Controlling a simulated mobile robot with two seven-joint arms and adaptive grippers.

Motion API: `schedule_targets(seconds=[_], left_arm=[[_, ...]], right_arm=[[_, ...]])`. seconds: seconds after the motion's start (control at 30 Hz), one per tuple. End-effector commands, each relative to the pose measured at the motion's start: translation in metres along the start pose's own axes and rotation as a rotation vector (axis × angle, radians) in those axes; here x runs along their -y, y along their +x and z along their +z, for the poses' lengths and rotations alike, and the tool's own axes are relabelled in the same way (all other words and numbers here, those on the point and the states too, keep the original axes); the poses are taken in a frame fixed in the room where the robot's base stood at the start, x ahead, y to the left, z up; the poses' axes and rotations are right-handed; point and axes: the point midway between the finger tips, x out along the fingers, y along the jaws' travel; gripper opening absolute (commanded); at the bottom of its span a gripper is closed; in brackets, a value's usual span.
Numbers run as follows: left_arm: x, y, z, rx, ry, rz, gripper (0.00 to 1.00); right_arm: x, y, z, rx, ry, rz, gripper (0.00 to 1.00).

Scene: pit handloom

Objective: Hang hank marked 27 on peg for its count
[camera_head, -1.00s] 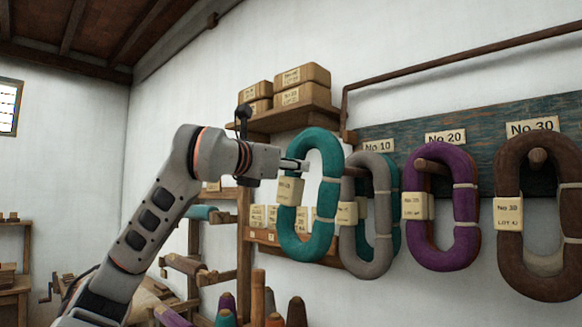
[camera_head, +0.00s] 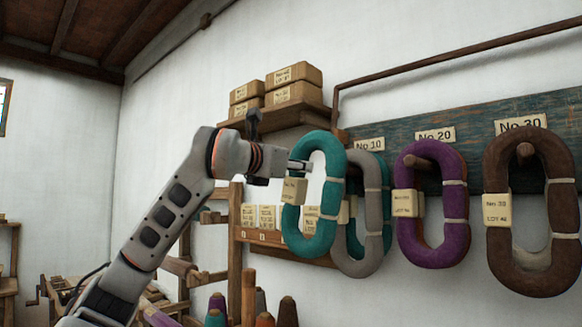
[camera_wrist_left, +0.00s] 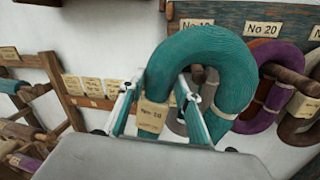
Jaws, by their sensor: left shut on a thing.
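My left gripper (camera_head: 301,165) is shut on a teal hank (camera_head: 331,195), gripping it near its upper left side. It also shows in the wrist view (camera_wrist_left: 215,65). The hank hangs upright in the air in front of the grey hank, partly covering it. A dark board (camera_head: 480,140) on the wall carries labels No 10 (camera_head: 369,144), No 20 (camera_head: 436,135) and No 30 (camera_head: 521,124), with pegs below. My right gripper is out of view.
A grey hank (camera_head: 346,250) hangs under No 10 with another teal one behind it. A purple hank (camera_head: 457,210) hangs under No 20, a brown hank (camera_head: 503,255) under No 30. A shelf with wrapped packs (camera_head: 293,94) is behind my gripper. Cones stand below.

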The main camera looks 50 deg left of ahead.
Motion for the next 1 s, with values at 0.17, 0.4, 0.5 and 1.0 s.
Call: schedule_targets(seconds=[0.17,0.4,0.5,1.0], left_arm=[[0.002,0.01,-0.001,0.001,0.0,0.0,0.07],[0.005,0.023,-0.002,0.001,0.0,0.0,0.07],[0.006,0.028,-0.002,0.001,0.0,0.0,0.07],[0.011,0.054,-0.002,0.001,-0.001,0.0,0.07]], right_arm=[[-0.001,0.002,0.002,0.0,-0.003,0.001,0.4],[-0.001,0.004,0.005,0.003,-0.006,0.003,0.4],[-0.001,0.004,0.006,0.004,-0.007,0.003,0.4],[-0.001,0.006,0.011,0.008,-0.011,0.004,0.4]])
